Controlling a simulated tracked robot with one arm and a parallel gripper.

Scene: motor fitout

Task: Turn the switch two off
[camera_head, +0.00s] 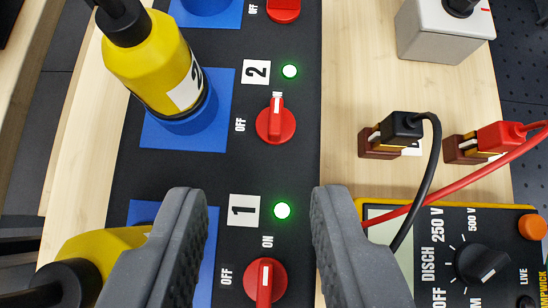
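Switch two (275,122) is a red rotary knob on the black panel (225,25), with its white-marked handle pointing up in the picture, away from the OFF mark on its left. The label 2 (256,72) and a lit green lamp (290,71) are just above it. My gripper (260,197) is open and empty. Its two grey fingers rise from the bottom edge, one on each side of switch one, and their tips end below switch two. They appear apart from both knobs.
Switch one (265,280) also points up, beside label 1 (243,210) and a lit lamp (282,210). Yellow plugs (160,62) stand in blue sockets at left. At right are a black tester (460,255), red and black leads (432,160), and a grey box (440,30).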

